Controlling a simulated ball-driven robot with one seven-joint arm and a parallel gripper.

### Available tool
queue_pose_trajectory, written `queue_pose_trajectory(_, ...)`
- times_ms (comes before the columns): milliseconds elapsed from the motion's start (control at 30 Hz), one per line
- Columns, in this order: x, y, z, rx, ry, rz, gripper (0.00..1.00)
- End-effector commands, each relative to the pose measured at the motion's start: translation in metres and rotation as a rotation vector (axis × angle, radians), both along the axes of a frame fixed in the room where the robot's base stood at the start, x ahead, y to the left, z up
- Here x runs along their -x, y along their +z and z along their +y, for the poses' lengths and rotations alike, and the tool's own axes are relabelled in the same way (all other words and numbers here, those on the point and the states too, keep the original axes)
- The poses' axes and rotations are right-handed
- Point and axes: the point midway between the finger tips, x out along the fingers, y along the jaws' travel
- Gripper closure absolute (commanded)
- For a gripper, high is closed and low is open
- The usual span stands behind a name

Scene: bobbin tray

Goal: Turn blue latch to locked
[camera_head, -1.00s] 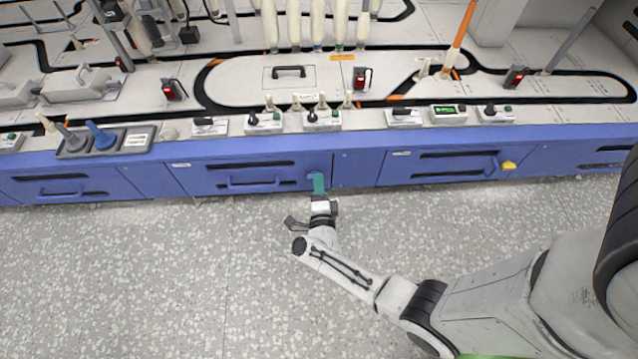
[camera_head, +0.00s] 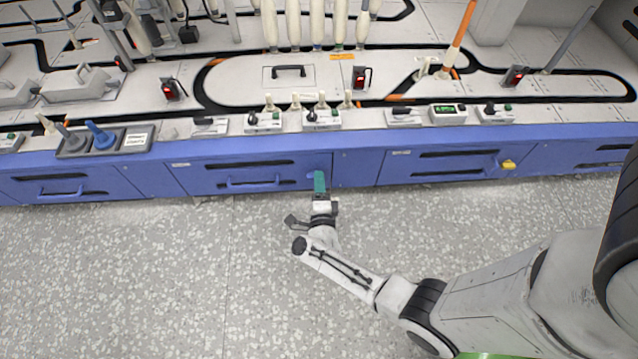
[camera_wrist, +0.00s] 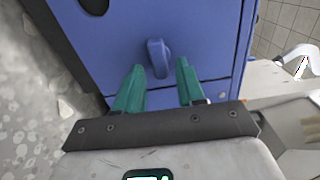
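The blue latch (camera_wrist: 158,57) is a small rounded tab on the blue drawer front. In the wrist view it stands out from the panel, its long side close to upright in the picture. My gripper (camera_wrist: 160,72) is open, with one green finger on each side of the latch's lower end. I cannot tell whether either finger touches it. In the head view my gripper (camera_head: 320,181) is at the right end of the drawer front, and its green fingers partly cover the latch (camera_head: 312,173).
The drawer (camera_head: 215,177) has a blue bar handle (camera_head: 253,182). To the right, another drawer front carries a yellow latch (camera_head: 509,165). Switch boxes line the bench edge above. The speckled floor (camera_head: 130,280) in front is clear.

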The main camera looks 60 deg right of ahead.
Motion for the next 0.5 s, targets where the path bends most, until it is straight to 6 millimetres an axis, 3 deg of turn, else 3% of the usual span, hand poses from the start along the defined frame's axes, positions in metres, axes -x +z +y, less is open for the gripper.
queue_pose_trajectory(300, 0.001, 0.001, 0.002, 0.001, 0.001, 0.000, 0.57)
queue_pose_trajectory(500, 0.016, 0.003, 0.021, 0.002, 0.004, 0.002, 0.57)
